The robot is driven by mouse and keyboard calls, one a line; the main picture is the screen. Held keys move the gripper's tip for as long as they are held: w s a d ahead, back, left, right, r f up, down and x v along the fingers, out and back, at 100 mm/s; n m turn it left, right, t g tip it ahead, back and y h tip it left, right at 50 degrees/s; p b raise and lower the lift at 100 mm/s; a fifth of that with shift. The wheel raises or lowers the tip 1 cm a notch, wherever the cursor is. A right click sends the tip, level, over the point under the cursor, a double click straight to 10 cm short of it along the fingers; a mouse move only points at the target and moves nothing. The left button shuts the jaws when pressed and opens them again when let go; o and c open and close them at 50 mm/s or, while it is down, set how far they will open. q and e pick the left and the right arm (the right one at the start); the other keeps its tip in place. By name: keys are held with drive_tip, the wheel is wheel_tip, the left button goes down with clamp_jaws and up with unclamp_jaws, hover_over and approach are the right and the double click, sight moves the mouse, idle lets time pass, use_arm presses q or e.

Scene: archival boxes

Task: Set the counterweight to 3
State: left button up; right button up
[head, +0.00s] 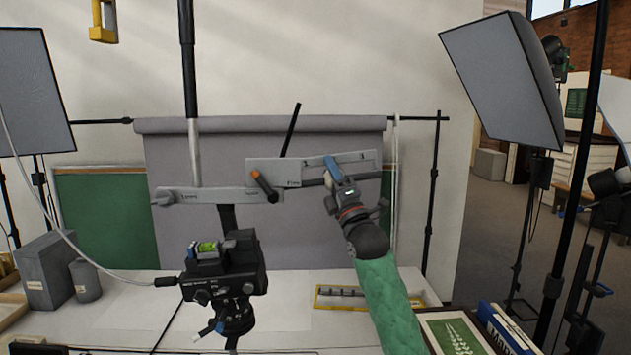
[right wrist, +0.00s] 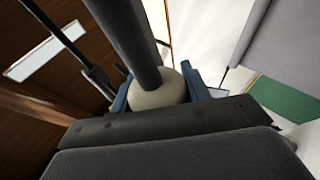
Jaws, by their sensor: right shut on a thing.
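A long grey balance arm (head: 225,194) crosses the upright pole, with a pale plate marked "Free" (head: 265,172) and a slotted scale plate (head: 365,160) to its right. The marks on the scale are too small to read surely. My right gripper (head: 332,168) is at the left part of the scale plate and covers part of it. In the right wrist view its blue fingers (right wrist: 160,95) are shut on a beige rounded piece (right wrist: 150,97), which appears to be the counterweight. A dark rod (right wrist: 130,45) meets this piece. My left gripper is not in view.
An orange-tipped lever (head: 265,186) sits on the "Free" plate, left of my right gripper. A black camera head with a green level (head: 222,280) stands below the arm. A yellow tray (head: 335,298) lies on the white table (head: 110,305). Softbox lights (head: 505,80) flank the stand.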

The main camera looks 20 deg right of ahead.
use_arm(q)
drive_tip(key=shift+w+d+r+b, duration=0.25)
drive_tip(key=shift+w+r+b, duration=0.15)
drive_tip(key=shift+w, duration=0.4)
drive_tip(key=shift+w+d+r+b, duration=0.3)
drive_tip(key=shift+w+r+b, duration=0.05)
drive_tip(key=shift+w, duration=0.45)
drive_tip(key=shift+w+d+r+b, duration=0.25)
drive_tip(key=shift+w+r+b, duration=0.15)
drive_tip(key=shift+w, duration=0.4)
use_arm(e)
drive_tip(key=s+d, duration=0.2)
drive_tip(key=d, duration=0.5)
drive_tip(key=shift+d+r, duration=0.2)
drive_tip(key=shift+r, duration=0.25)
drive_tip(key=shift+s, duration=0.1)
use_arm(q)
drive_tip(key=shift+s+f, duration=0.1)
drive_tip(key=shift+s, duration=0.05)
use_arm(e)
drive_tip(key=o, duration=1.1)
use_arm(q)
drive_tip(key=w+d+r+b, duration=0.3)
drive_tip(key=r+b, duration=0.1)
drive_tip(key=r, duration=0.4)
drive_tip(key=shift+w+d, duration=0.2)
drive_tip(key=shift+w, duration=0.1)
use_arm(e)
drive_tip(key=shift+v, duration=3.9)
